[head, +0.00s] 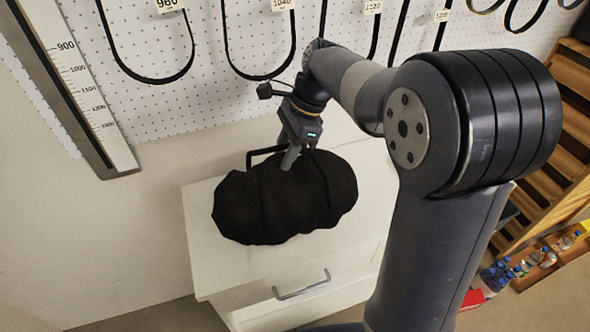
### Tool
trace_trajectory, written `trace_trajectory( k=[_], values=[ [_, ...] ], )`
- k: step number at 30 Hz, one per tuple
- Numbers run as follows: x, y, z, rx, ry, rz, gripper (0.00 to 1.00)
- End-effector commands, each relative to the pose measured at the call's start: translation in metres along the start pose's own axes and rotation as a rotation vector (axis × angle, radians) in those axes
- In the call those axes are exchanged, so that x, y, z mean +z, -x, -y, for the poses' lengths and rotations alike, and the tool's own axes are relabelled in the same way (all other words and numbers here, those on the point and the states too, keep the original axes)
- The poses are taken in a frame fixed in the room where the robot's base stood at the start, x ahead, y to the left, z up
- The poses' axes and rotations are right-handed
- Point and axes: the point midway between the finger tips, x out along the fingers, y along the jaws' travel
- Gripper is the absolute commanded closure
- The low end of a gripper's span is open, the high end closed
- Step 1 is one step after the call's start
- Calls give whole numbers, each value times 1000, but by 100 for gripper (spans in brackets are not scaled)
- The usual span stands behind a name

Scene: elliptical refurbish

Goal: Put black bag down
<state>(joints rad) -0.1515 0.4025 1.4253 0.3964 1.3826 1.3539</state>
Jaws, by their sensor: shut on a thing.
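The black bag (285,200) is a dark, lumpy bundle over the top of a white cabinet (375,175). My gripper (291,160) is at the bag's upper side, pointing down, with its fingers shut on the bag near a thin black handle (262,151). Part of the grip is hidden against the dark fabric. I cannot tell whether the bag's underside rests fully on the cabinet top.
A pegboard (230,40) with hanging black belts and a measuring scale (80,90) is behind. The cabinet front has a metal drawer handle (301,285). A wooden shelf (560,150) and bottles (497,273) stand at the right. Bare cabinet top shows right of the bag.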

Motion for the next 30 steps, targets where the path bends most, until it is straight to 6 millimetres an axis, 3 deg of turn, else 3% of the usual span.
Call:
trace_trajectory(
  k=[15,29,30],
  values=[
    [-21,-50,0,0,0,1,100],
    [-24,-58,0,-3,2,1,100],
    [-24,-58,0,-1,1,0,64]
  ],
)
